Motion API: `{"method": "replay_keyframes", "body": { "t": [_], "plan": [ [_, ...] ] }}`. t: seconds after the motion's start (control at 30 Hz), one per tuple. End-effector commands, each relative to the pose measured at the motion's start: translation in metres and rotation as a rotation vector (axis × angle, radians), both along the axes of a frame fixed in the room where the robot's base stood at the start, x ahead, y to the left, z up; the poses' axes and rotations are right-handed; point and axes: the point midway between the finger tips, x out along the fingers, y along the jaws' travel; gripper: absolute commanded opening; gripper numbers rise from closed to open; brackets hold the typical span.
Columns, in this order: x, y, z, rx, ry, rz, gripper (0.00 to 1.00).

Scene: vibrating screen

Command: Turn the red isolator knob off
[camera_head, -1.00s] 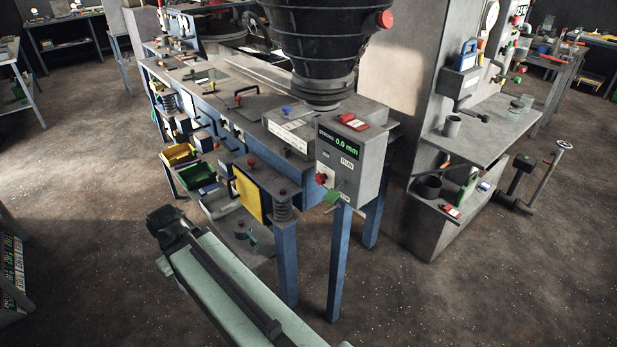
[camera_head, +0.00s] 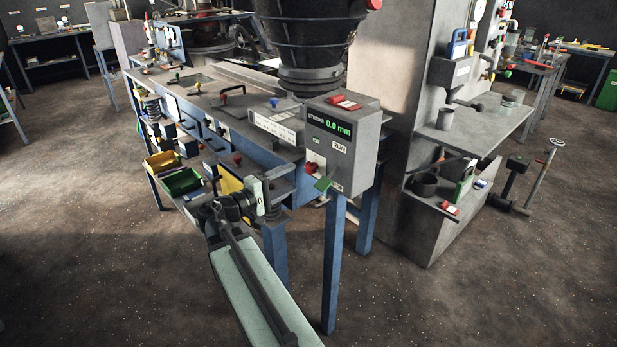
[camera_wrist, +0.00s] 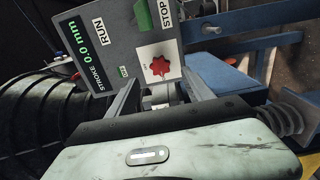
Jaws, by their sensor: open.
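The red knob (camera_head: 312,169) is on the front of a grey control box (camera_head: 366,149), on a white plate. In the wrist view the red, lobed knob (camera_wrist: 158,67) shows ahead of my gripper (camera_wrist: 162,80), between its two spread fingers. The fingers look apart from the knob, though the depth is hard to judge. In the head view my gripper (camera_head: 262,190) is left of the box and a little lower than the knob. It is open and empty. The box display (camera_wrist: 75,38) reads STROKE 0.0 mm, with a RUN label beside it.
A green part (camera_head: 323,184) sticks out just below the knob. A red part (camera_head: 343,103) is on top of the box. Blue legs (camera_head: 333,260) stand under it. Yellow and green bins (camera_head: 183,182) are at the left. The dark hopper (camera_head: 305,45) rises behind.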

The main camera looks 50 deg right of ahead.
Motion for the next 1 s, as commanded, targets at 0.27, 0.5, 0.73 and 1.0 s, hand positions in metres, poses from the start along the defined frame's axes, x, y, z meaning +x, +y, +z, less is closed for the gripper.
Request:
{"method": "replay_keyframes", "body": {
  "t": [0.27, 0.5, 0.73, 1.0],
  "plan": [
    [-0.002, -0.036, 0.001, 0.003, -0.001, -0.003, 0.60],
    [-0.005, -0.071, 0.000, 0.004, -0.001, -0.001, 0.60],
    [-0.005, -0.077, 0.000, 0.004, -0.001, 0.003, 0.60],
    [-0.005, -0.076, 0.000, 0.004, -0.001, 0.003, 0.13]
  ]
}}
